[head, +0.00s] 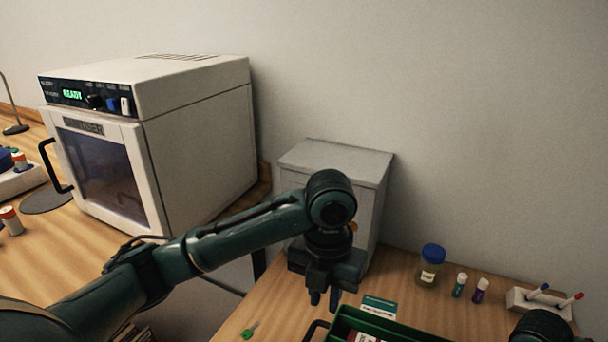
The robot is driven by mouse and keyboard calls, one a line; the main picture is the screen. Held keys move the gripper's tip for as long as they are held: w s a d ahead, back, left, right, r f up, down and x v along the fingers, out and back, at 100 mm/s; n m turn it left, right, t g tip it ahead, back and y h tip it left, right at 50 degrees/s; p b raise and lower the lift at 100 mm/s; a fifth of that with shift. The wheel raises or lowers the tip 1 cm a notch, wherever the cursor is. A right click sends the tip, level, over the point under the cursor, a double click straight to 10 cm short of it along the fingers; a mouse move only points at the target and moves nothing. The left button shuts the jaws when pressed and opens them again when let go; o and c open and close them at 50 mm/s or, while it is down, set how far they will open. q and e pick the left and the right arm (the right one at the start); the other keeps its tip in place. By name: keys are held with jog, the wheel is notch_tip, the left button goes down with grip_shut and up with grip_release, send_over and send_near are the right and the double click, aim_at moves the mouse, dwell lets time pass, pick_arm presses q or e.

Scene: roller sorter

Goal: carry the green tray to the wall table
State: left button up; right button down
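The green tray (397,326) is at the bottom edge of the head view, on the wooden table at the right. Only its far part shows; the near part is cut off. Something with a white and red label lies inside it, and a dark handle (313,328) sticks out at its left side. My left gripper (325,299) points down just beyond the tray's far left corner, apart from the handle. Its two fingers show a gap with nothing between them. Part of my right arm shows at the bottom right; its gripper is out of view.
A grey box (337,160) stands against the wall behind my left gripper. A blue-lidded jar (431,265), two small vials and a pen holder (541,302) stand along the back. A green key (249,331) lies left of the tray. A white oven (196,130) stands on the left counter.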

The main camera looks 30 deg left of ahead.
pick_arm(q)
jog(key=a+r, duration=0.5)
jog(key=a, duration=0.4)
dwell(0.8)
pick_arm(e)
jog(key=c, duration=1.8)
grip_release()
jog(key=shift+o, duration=0.2)
jog(key=shift+r, duration=0.1)
notch_tip(320, 180, up, 14)
